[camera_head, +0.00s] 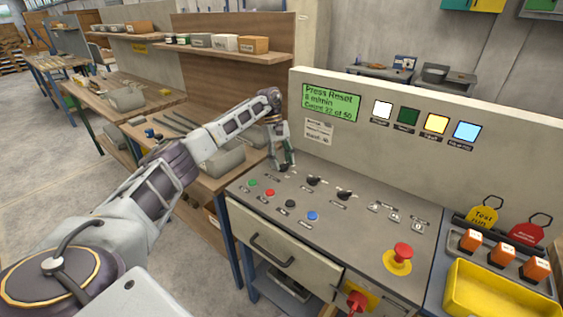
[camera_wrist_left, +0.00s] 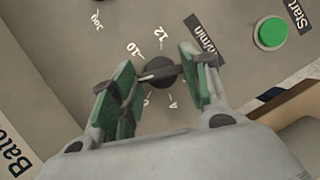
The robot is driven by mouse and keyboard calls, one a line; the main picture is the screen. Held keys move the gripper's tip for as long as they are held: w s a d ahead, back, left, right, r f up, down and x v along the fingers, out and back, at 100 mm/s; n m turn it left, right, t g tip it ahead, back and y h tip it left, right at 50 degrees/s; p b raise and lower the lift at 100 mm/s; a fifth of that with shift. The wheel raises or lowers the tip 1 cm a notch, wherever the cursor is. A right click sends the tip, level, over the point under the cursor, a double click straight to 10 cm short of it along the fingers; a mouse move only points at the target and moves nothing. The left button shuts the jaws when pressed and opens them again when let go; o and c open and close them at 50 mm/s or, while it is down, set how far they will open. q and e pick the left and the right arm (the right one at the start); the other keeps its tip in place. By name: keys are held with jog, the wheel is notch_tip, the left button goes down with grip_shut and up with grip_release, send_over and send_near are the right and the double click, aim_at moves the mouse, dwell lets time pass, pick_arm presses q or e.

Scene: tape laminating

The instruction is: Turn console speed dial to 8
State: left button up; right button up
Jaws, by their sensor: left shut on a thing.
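The console (camera_head: 360,222) carries a dark round speed dial, which shows in the left wrist view (camera_wrist_left: 156,66) with the numbers 10, 12 and 4 and a "m/min" label around it. My left gripper (camera_head: 284,164) reaches down to the console's back left corner. In the left wrist view its green-padded fingers (camera_wrist_left: 160,76) are shut on the dial's grip bar, one on each side. The fingers hide some numbers, and I cannot tell exactly where the pointer stands. The green display (camera_head: 331,102) reads "Press Reset", what looks like "8 m/min", and "Count 22 of 50". My right gripper is not in view.
A green Start button (camera_wrist_left: 270,33) sits near the dial. Other black knobs (camera_head: 344,195), a blue button (camera_head: 312,216) and a red emergency stop (camera_head: 402,251) are on the console. A yellow tray (camera_head: 490,293) lies at the right. A workbench (camera_head: 160,104) stands at the left.

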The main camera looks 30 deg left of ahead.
pick_arm(q)
jog(key=shift+m, duration=0.5)
jog(key=o, duration=1)
jog(key=shift+r, duration=0.1)
jog(key=shift+v, duration=5.9)
jog(key=shift+w+d, duration=0.1)
